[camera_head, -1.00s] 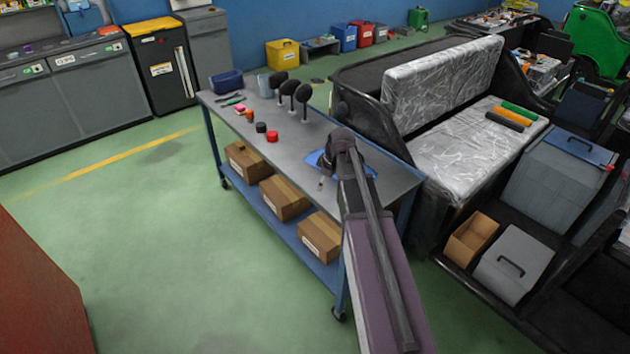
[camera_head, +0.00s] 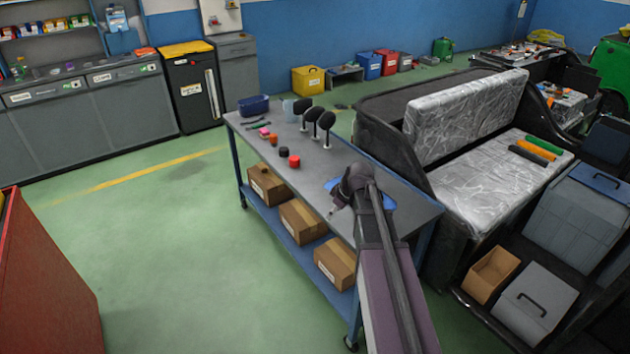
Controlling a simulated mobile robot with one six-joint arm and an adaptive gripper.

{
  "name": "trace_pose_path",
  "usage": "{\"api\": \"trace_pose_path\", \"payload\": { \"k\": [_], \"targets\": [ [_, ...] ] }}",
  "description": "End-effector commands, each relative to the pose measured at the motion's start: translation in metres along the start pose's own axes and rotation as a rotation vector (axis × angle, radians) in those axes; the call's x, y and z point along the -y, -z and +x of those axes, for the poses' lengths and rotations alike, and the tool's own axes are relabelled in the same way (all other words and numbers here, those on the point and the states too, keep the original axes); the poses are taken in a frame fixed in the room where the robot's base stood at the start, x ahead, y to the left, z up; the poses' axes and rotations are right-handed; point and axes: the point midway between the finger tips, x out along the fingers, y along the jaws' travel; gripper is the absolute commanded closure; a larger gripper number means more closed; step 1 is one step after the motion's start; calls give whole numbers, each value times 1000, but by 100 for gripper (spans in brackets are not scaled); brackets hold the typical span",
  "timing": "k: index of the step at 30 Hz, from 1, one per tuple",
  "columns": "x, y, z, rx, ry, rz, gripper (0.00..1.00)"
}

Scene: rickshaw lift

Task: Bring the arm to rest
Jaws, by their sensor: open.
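My arm reaches up from the bottom of the view over the near end of the workbench cart (camera_head: 305,187). Its wrist is bent, and my gripper (camera_head: 332,210) points down and to the left above the cart top. It looks empty and its jaws are open, though they are small in the picture. A blue flat item (camera_head: 388,201) lies on the cart top, partly hidden behind my arm.
On the cart stand red (camera_head: 294,161) and black (camera_head: 284,151) round pieces, several black-headed stands (camera_head: 326,121) and a blue bin (camera_head: 253,105). Boxes (camera_head: 301,221) fill its lower shelf. A rickshaw with a silver seat (camera_head: 490,180) is close right. Green floor (camera_head: 170,250) is open left.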

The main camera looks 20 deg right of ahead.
Motion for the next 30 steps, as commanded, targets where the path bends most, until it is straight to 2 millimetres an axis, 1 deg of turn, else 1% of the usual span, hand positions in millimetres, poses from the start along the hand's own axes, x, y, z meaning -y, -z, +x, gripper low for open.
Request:
{"api": "trace_pose_path", "payload": {
  "k": [5, 8, 11, 14, 17, 21, 24, 27, 30],
  "targets": [
    [3, -1, 0, 4, 1, 7, 39],
    [11, -2, 0, 17, 5, 27, 39],
    [26, -7, 0, 44, 9, 70, 39],
    [46, -13, 0, 84, 12, 137, 39],
    [72, -22, 0, 136, 7, 224, 39],
    [109, -37, -3, 219, -15, 361, 39],
    [133, -49, -6, 273, -43, 459, 39],
    [152, -59, -10, 318, -75, 545, 39],
    [166, -67, -13, 351, -104, 611, 39]
  ]
}}
